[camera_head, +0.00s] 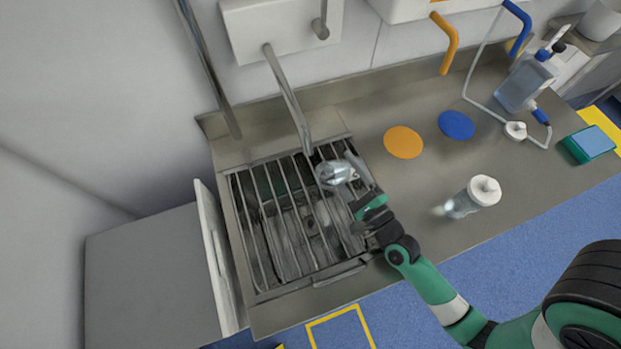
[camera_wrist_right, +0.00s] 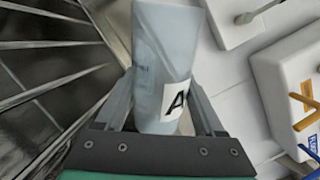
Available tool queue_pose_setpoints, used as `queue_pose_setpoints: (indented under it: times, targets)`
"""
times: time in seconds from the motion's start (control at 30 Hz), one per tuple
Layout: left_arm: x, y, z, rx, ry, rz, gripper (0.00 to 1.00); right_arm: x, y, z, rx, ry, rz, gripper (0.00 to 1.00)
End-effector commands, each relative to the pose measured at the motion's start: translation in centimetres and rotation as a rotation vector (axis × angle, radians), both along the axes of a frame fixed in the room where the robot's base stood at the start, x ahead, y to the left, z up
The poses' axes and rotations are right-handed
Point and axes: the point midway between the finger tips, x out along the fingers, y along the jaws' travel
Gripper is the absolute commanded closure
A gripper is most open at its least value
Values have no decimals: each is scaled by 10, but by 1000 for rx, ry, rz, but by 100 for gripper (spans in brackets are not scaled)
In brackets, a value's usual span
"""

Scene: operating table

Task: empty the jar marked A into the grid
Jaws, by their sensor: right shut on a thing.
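My right gripper (camera_head: 358,182) is shut on a translucent bluish jar (camera_head: 333,174). The jar is held tilted over the upper right part of the barred metal grid (camera_head: 268,208), which covers a sink basin. In the right wrist view the jar (camera_wrist_right: 165,50) sits between the two fingers, and its white label shows a black A. Whether liquid remains in it or flows out cannot be made out. My left gripper is not in view.
A pump bottle (camera_head: 525,84) stands farther back.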

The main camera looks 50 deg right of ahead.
Motion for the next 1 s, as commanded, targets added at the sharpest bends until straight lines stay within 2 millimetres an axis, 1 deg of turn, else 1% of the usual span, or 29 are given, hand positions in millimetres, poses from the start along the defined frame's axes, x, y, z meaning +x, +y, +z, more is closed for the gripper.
queue_pose_setpoints:
  times: [1.0]
  targets:
    - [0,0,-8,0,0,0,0,-1,-2,10,-124,39,0,87]
